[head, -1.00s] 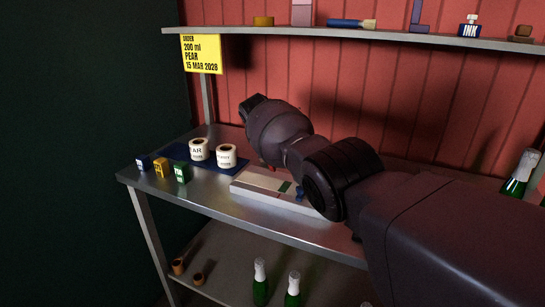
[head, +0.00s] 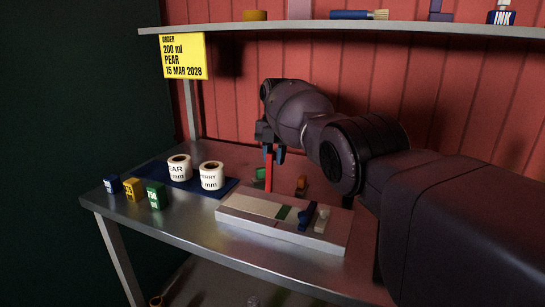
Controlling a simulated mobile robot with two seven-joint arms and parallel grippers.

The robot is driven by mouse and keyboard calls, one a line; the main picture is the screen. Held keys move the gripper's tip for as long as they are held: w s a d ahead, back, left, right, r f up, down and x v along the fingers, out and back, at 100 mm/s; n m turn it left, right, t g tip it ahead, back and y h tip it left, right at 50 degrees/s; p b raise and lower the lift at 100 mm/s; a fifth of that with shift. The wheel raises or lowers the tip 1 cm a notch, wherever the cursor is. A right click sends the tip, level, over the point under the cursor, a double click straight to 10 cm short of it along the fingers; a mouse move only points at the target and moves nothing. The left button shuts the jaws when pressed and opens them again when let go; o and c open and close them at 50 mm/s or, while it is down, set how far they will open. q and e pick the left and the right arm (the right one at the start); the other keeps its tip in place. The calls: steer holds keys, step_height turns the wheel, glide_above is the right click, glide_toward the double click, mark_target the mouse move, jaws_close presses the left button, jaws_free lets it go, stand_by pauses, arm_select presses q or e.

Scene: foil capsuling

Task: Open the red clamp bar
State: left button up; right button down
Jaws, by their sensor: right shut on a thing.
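The red clamp bar (head: 268,172) stands close to upright at the back edge of the white, flat block (head: 335,240) on the steel table. My right gripper (head: 269,152) is above that block's back side, shut on the upper part of the red bar. The arm comes in from the right. The bar's lower end meets the area behind the block, and its hinge is not clear. On the block are a green patch (head: 284,212), a blue piece (head: 306,216) and a pale grey piece (head: 322,219). My left gripper is not in view.
Two label rolls (head: 180,168) (head: 211,176) stand on a dark blue mat (head: 226,189). Blue, yellow and green small blocks (head: 156,196) line the table's left front. A green item (head: 261,173) and an orange-brown item (head: 301,186) sit behind the white block. A shelf (head: 340,28) hangs above.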

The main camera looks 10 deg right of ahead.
steer(key=shift+w+d+f, duration=0.1)
steer(key=shift+f, duration=0.05)
stand_by(0.3)
steer(key=c, duration=0.9)
jaws_free()
step_height(320, 180, up, 11)
steer(key=w+b, duration=0.1)
steer(key=b, duration=0.2)
steer(key=shift+d, duration=0.35)
steer(key=shift+f, duration=0.1)
